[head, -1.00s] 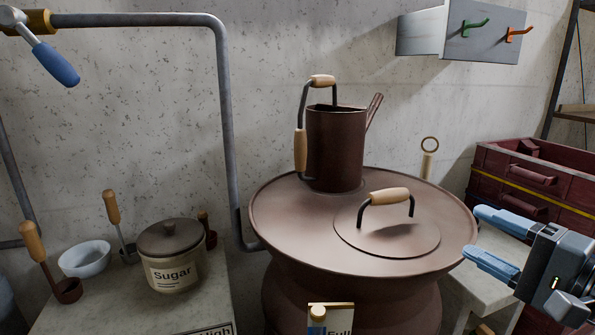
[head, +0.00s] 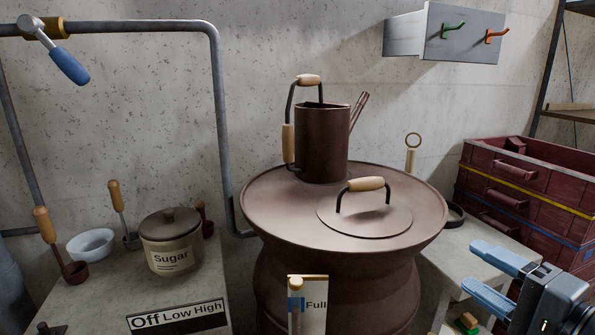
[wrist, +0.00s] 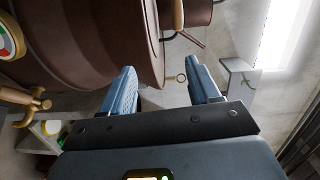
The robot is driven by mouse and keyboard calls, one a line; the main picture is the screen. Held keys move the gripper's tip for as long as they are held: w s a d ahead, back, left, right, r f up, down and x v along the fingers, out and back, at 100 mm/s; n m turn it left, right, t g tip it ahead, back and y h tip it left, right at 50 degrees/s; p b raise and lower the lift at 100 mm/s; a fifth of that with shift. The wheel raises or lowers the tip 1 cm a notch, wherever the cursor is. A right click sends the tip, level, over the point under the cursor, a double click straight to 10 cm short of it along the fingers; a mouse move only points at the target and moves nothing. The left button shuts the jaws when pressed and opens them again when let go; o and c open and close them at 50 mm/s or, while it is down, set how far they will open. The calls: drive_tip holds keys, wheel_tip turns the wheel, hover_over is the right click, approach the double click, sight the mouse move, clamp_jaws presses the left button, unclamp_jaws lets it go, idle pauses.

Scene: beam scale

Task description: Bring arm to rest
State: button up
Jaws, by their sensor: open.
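My gripper (head: 481,272) is at the lower right of the head view, with its two blue fingers apart and nothing between them. In the wrist view the open fingers (wrist: 163,88) point towards the wall, beside the large brown drum-like vessel (wrist: 90,45). In the head view the gripper is in front of the pale side table (head: 462,250), to the right of the brown vessel (head: 265,205) and apart from it. The brown kettle (head: 322,145) stands upright on the vessel's top, and a round lid (head: 365,215) with a wooden handle lies in front of it.
A sugar jar (head: 170,245), a white bowl (head: 91,244) and ladles stand on the left counter (head: 100,290). Dark red crates (head: 530,185) are stacked behind my gripper. A metal pipe (head: 219,120) runs along the wall. A hook plate (head: 462,35) hangs upper right.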

drive_tip(key=s+a+f+n+g+h, duration=0.1)
drive_tip(key=s+f+h, duration=0.2)
drive_tip(key=s+f, duration=0.55)
drive_tip(key=s+a+f+n+h, duration=0.2)
drive_tip(key=s+f+h, duration=0.2)
drive_tip(key=s+f, duration=0.45)
drive_tip(key=s+a+r+n, duration=0.1)
drive_tip(key=s+n, duration=0.3)
drive_tip(key=s, duration=0.6)
drive_tip(key=s+a+r+n, duration=0.1)
drive_tip(key=s+r+n, duration=0.3)
drive_tip(key=s, duration=0.7)
drive_tip(key=shift+a+n, duration=0.15)
drive_tip(key=shift+n, duration=0.65)
